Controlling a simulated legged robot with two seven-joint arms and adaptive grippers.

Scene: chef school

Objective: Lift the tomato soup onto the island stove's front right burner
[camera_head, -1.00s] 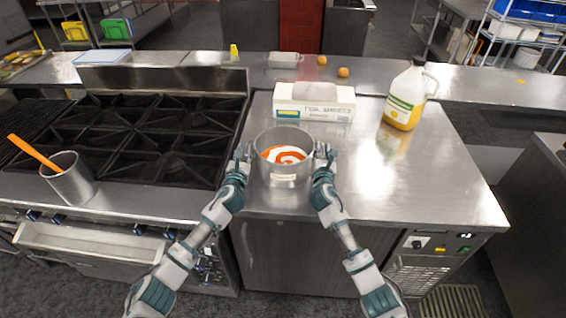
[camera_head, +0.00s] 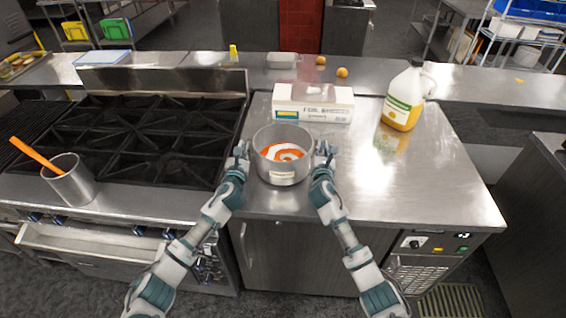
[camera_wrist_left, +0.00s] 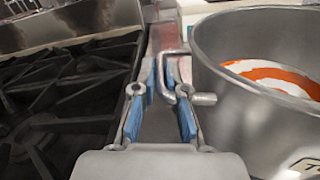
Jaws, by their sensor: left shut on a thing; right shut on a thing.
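The tomato soup is a metal pot (camera_head: 283,178) with orange and white swirled contents and a small label on its front. It is at the left part of the steel counter, just right of the stove; I cannot tell whether it touches the counter. My left gripper (camera_head: 240,152) is shut on the pot's left handle, and my right gripper (camera_head: 325,150) is shut on its right handle. The left wrist view shows the left handle (camera_wrist_left: 170,72) between the blue-padded fingers (camera_wrist_left: 161,95). The island stove (camera_head: 150,135) has black grates; its front right burner (camera_head: 190,160) is bare.
A foil sheets box (camera_head: 313,105) stands behind the pot. A jug of yellow liquid (camera_head: 404,98) is further right. A metal container with an orange utensil (camera_head: 70,182) stands at the stove's front left.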

